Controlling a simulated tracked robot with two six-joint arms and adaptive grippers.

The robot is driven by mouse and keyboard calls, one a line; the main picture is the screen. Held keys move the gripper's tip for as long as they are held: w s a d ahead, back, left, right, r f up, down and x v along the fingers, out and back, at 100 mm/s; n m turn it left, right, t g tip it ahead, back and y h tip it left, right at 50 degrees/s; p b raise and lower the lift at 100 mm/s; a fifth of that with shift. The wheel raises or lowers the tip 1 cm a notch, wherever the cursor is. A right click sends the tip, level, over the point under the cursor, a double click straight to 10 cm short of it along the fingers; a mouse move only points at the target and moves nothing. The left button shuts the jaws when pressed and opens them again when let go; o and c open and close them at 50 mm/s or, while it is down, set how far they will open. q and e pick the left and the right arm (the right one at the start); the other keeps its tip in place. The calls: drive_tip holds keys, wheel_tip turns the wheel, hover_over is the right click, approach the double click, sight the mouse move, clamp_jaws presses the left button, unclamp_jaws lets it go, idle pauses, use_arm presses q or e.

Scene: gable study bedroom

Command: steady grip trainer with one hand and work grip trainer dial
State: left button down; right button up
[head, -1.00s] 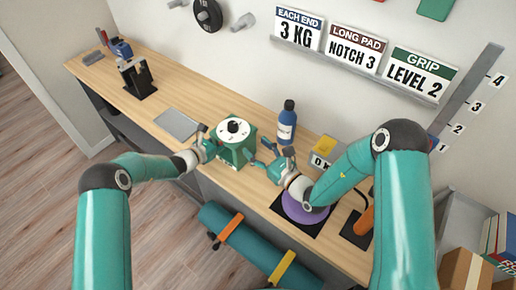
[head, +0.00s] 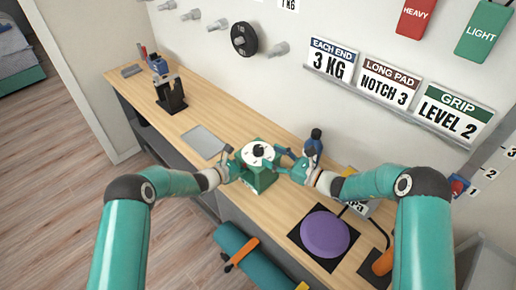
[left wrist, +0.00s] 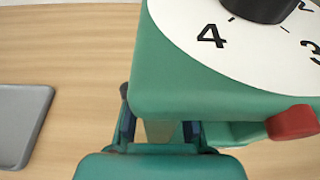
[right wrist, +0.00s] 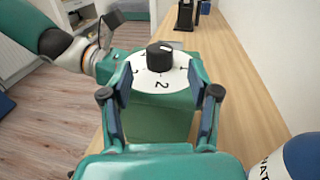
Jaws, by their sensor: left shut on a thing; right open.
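The grip trainer (head: 262,183) is a green block with a white numbered dial (head: 248,157) and a black knob (head: 259,151) on top; it stands on the wooden bench. My left gripper (head: 230,167) is shut on its left side. In the left wrist view the fingers (left wrist: 160,130) sit below the trainer's top edge, near a red pointer (left wrist: 293,122); what is between them is partly hidden. My right gripper (head: 286,160) is open at the trainer's right. In the right wrist view its fingers (right wrist: 160,95) stand apart before the dial (right wrist: 155,84) and knob (right wrist: 160,55), not closed on it.
A blue bottle (head: 314,142) stands close behind my right gripper. A grey tablet-like plate (head: 203,142) lies left of the trainer. A purple disc (head: 325,234) on a black mat lies to the right. A wall card (head: 452,110) reads GRIP LEVEL 2.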

sight(261, 152)
drive_tip(key=x, duration=0.6)
drive_tip(key=shift+a, duration=0.1)
clamp_jaws()
drive_tip(key=shift+a+r+m+t+h, duration=0.1)
drive_tip(key=shift+m+t+h, duration=0.95)
drive_tip(key=shift+t, duration=0.25)
drive_tip(key=shift+w+m+t+h, duration=0.1)
drive_tip(key=shift+m+t+h, duration=1.1)
drive_tip(key=shift+h, duration=0.25)
unclamp_jaws()
